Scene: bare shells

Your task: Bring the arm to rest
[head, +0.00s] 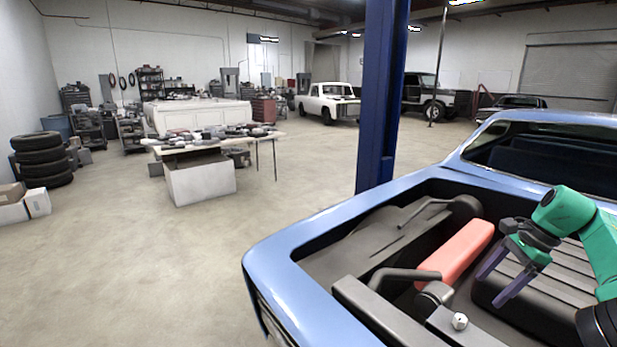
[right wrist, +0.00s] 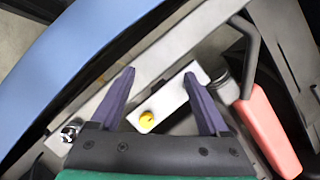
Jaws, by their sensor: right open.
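My right gripper (head: 503,277) comes in from the right in the head view, on a green arm, with purple fingers. My left gripper is in neither view.
Dark bent bars (head: 405,274) and a silver knob (head: 459,321) stand in the truck bed near the gripper. A blue post (head: 381,100) rises beyond the truck. A cluttered table (head: 215,143) and stacked tires (head: 41,158) stand farther left, with open floor between.

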